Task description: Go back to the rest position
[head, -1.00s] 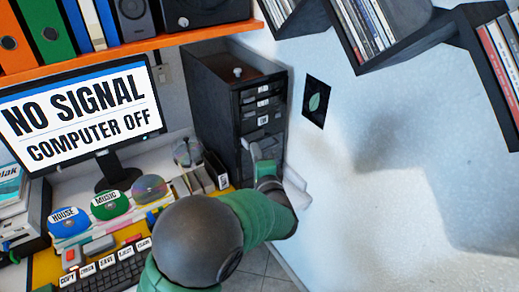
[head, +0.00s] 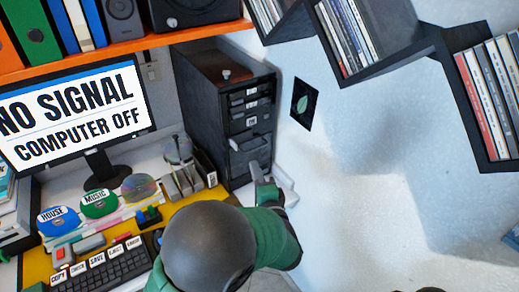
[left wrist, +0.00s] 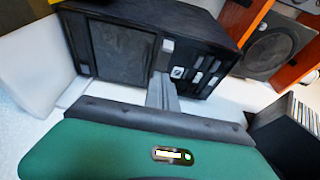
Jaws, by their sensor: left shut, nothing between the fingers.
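My left gripper (head: 262,180) is in front of the lower part of the black computer tower (head: 212,120), shut and empty. In the left wrist view its grey fingers (left wrist: 162,92) point toward the tower (left wrist: 140,45); I cannot tell whether they touch it. My green left forearm and grey joint cover part of the desk's right side. My right gripper does not show.
The monitor (head: 70,110) reads "NO SIGNAL COMPUTER OFF". A blue HOUSE disc (head: 55,220), a green MUSIC disc (head: 100,203) and a keyboard (head: 110,270) are on the desk. Wall shelves (head: 470,110) hold disc cases. The white wall below them is open room.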

